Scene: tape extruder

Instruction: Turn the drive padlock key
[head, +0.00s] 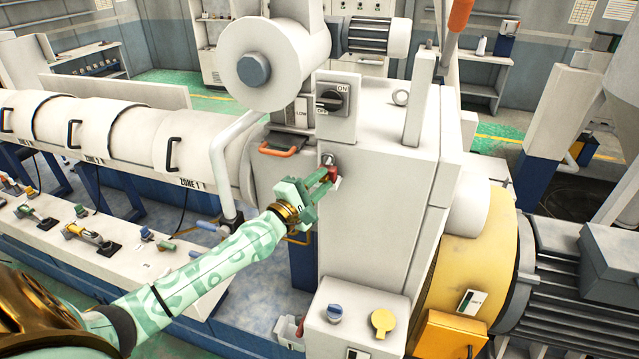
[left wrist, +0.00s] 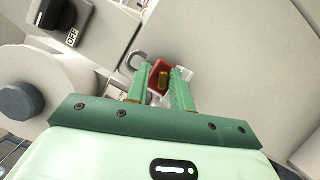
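The red padlock (head: 332,173) hangs by its grey shackle on the front of the white drive housing (head: 372,208). In the left wrist view the red padlock body (left wrist: 154,72) shows between and beyond my fingertips, with a small brass-coloured part (left wrist: 163,80) facing me, which may be the key or its keyway. My left gripper (head: 326,177) reaches in from the left and is right at the padlock; it also shows in the left wrist view (left wrist: 163,76). Its two green fingers stand apart on either side of the brass part, with no clear contact. A white tag lies partly behind the fingers. My right gripper is not in view.
A white panel with a blue knob (head: 334,313) and a yellow knob (head: 383,322) stands below. The yellow coupling guard (head: 478,262) and motor are right.

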